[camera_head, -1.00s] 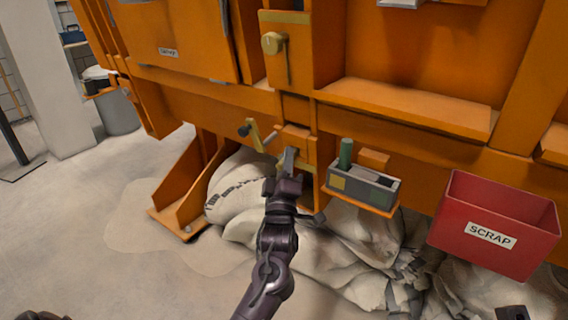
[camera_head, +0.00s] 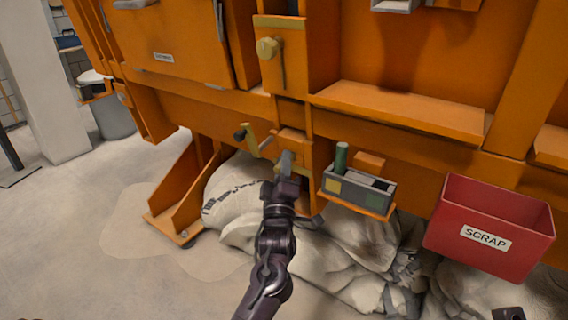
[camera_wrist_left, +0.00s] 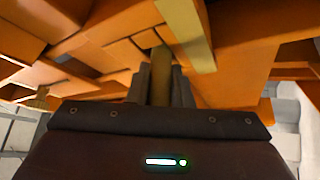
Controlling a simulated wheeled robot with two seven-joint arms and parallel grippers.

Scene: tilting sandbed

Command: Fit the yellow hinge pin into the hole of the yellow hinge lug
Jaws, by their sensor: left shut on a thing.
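My left gripper (camera_head: 286,163) is in front of the orange machine's lower middle, pointing up at a small orange block (camera_head: 293,141). In the left wrist view its two dark fingers are shut on an upright olive-yellow piece (camera_wrist_left: 161,72), which looks like the yellow hinge pin. The pin's upper end is close to the orange parts; I cannot tell whether it touches or enters a hole. A yellow bar (camera_wrist_left: 188,32) runs beside it at the upper right. I cannot clearly make out the lug or its hole.
A yellow crank with a dark knob (camera_head: 241,134) is just left of the gripper. A grey holder (camera_head: 357,189) with a green cylinder (camera_head: 341,157) stands at the right. A red SCRAP bin (camera_head: 487,240) is farther right. White sacks (camera_head: 232,190) lie below.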

